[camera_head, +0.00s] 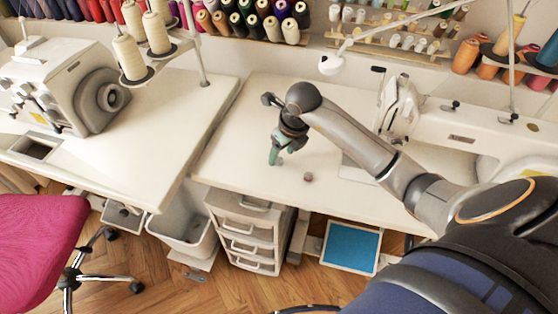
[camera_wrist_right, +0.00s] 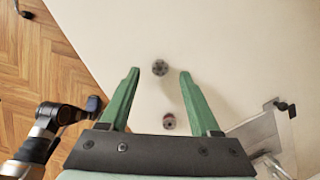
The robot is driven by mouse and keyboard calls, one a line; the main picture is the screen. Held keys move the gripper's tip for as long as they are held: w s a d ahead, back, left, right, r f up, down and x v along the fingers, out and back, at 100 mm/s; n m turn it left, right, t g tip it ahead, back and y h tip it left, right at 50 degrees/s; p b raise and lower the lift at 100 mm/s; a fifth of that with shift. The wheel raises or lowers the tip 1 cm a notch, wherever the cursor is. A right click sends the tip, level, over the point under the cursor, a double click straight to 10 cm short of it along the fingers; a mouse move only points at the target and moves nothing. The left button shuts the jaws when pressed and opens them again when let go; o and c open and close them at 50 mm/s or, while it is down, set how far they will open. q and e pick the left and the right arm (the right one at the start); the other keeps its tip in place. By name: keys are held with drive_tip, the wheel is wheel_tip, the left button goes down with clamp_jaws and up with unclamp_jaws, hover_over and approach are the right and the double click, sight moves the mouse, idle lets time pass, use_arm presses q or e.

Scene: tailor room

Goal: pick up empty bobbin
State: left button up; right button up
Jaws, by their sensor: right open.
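A small grey bobbin (camera_wrist_right: 160,67), which looks empty, lies on the white table (camera_head: 255,115). In the head view, this bobbin (camera_head: 281,161) shows beside my right gripper's fingertips. My right gripper (camera_head: 275,158) points down at the table, its green fingers open with nothing held. In the wrist view, the bobbin sits between the tips of the open right gripper (camera_wrist_right: 158,72), apart from both fingers. A second bobbin (camera_wrist_right: 169,121) with a reddish centre lies closer to the palm in that view. It also shows in the head view (camera_head: 308,177).
A white sewing machine (camera_head: 450,135) stands on the table to the right. Another machine (camera_head: 60,75) and cone thread stand on the left table. Thread racks line the back. A drawer unit (camera_head: 240,232) is below the front edge. The table left of my gripper is clear.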

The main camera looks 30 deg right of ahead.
sight(279, 161)
drive_tip(key=shift+x, duration=1.2)
clamp_jaws()
